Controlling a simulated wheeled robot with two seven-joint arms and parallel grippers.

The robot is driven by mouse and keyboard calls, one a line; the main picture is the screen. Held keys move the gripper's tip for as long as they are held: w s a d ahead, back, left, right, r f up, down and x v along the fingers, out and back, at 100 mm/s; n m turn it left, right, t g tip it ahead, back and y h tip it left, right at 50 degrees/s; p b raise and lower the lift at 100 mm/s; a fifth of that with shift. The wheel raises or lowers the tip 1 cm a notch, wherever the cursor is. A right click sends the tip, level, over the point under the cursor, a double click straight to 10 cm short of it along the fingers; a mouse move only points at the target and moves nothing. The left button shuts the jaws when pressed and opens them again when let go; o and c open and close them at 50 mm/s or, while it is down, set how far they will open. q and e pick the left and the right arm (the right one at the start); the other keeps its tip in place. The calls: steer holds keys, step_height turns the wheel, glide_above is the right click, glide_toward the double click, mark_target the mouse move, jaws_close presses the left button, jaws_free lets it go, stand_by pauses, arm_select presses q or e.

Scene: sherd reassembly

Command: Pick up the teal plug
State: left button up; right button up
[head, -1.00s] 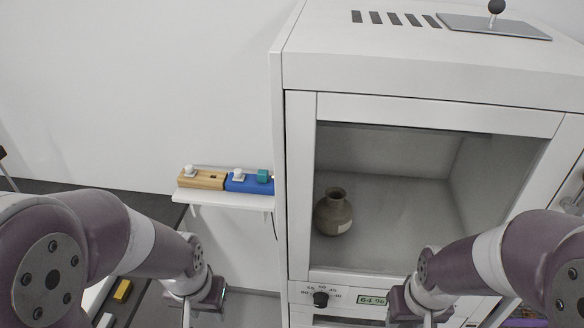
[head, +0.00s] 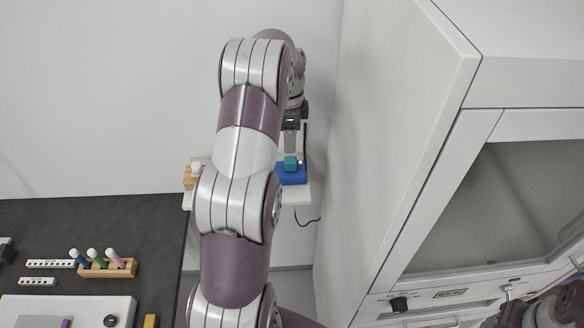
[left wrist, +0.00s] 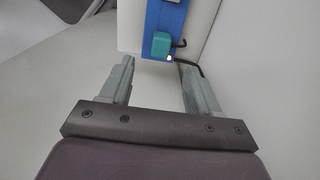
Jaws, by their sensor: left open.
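The teal plug (head: 290,163) sits on the blue block (head: 293,177) on the small white wall shelf (head: 303,195). In the left wrist view the teal plug (left wrist: 161,45) is at the near end of the blue block (left wrist: 165,14), beside a small lit spot, just beyond the fingertips. My left gripper (head: 291,140) is above and behind the plug in the head view. Its two fingers (left wrist: 155,68) are open with nothing between them, and apart from the plug. My right gripper's fingers cannot be made out at the right edge of the head view.
A white cabinet (head: 398,130) with a glass-fronted chamber stands right of the shelf. A wooden block (head: 188,178) shows partly behind my left arm. A dark table (head: 95,225) at left holds a wooden rack (head: 107,269) with several coloured pens. A black cable (head: 308,222) hangs below the shelf.

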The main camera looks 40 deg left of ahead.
arm_select(q)
steer(key=b, duration=0.2)
glide_above(290, 159)
steer(key=f, duration=0.4)
steer(key=shift+s+d+f, duration=0.1)
steer(key=shift+s+f, duration=0.1)
steer(key=shift+f, duration=0.05)
steer(key=shift+w+f, duration=0.1)
steer(key=shift+f, duration=0.2)
step_height(290, 159, down, 4)
steer(key=shift+r+p, duration=0.15)
steer(key=shift+p, duration=0.45)
steer(key=shift+f, duration=0.5)
steer(key=c, duration=1)
arm_select(e)
step_height(290, 159, down, 3)
steer(key=shift+w, duration=0.1)
